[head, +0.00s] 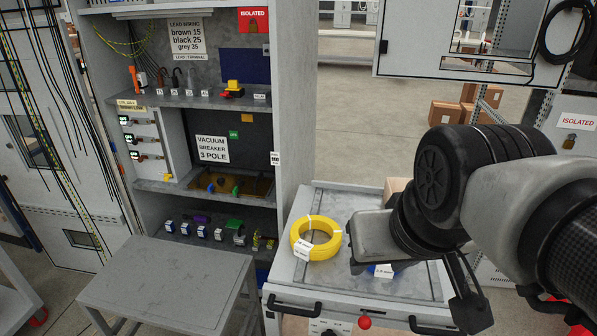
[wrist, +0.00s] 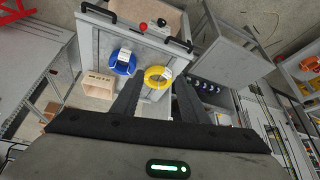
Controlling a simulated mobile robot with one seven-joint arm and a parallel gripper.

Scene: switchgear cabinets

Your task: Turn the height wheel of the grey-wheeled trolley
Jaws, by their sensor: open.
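A grey trolley (head: 310,275) with a flat top stands in front of me. Black bar handles (head: 297,304) and a red ball knob (head: 365,321) are on its near side. The trolley also shows upside down in the wrist view (wrist: 97,50), with the red knob (wrist: 143,26) near the top. I cannot make out its height wheel or its wheel colour. My gripper (wrist: 157,84) is open and empty. In the wrist view its fingers point towards the trolley top, apart from the coils. In the head view my arm hides the trolley's right part.
A yellow cable coil (head: 316,238), a blue coil (wrist: 123,62) and an open box (wrist: 97,85) lie on the trolley top. A grey table (head: 170,283) stands to the left, before an open switchgear cabinet (head: 298,130). Cartons (head: 446,114) stand behind.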

